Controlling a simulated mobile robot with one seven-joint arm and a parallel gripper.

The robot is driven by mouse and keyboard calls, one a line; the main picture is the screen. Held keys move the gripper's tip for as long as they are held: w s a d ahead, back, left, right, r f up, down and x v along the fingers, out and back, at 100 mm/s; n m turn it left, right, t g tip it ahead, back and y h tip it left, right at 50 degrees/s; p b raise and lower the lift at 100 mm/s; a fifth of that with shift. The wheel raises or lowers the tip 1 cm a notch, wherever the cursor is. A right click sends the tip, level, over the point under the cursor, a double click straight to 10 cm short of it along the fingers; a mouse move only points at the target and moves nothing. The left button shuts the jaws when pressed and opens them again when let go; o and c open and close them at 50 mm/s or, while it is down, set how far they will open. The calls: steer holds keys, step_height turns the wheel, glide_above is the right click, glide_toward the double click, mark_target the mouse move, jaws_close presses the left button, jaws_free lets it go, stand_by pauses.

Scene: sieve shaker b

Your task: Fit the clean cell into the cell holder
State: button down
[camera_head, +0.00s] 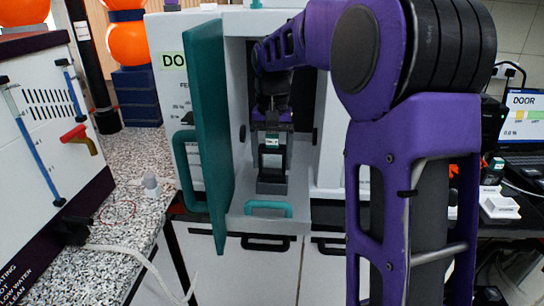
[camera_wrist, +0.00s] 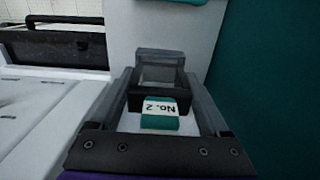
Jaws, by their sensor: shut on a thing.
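My gripper (camera_wrist: 160,92) is shut on a cell with a teal cap and a white label reading "No. 2" (camera_wrist: 160,108). In the head view the cell's teal-and-white top (camera_head: 272,140) shows under my wrist, inside the open instrument compartment. The dark cell holder (camera_head: 272,187) stands on the compartment's pale pull-out tray (camera_head: 245,222). The cell is upright directly above or within the holder's upright frame. I cannot tell whether its bottom is seated. The fingers hide the cell's sides.
The instrument's teal door (camera_head: 208,135) stands open just left of the compartment. The tray has a teal handle (camera_head: 268,208). At right are a laptop (camera_head: 522,110) and a white box (camera_head: 500,205). A speckled counter (camera_head: 135,165) lies at left.

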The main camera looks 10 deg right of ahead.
mark_target(272, 170)
steer(key=shift+f+b, duration=1.15)
steer(key=shift+f, duration=0.75)
jaws_free()
steer(key=shift+r, duration=0.1)
step_height(272, 170, up, 17)
steer(key=p, duration=0.3)
steer(key=shift+r+p, duration=0.15)
steer(key=shift+p, duration=0.2)
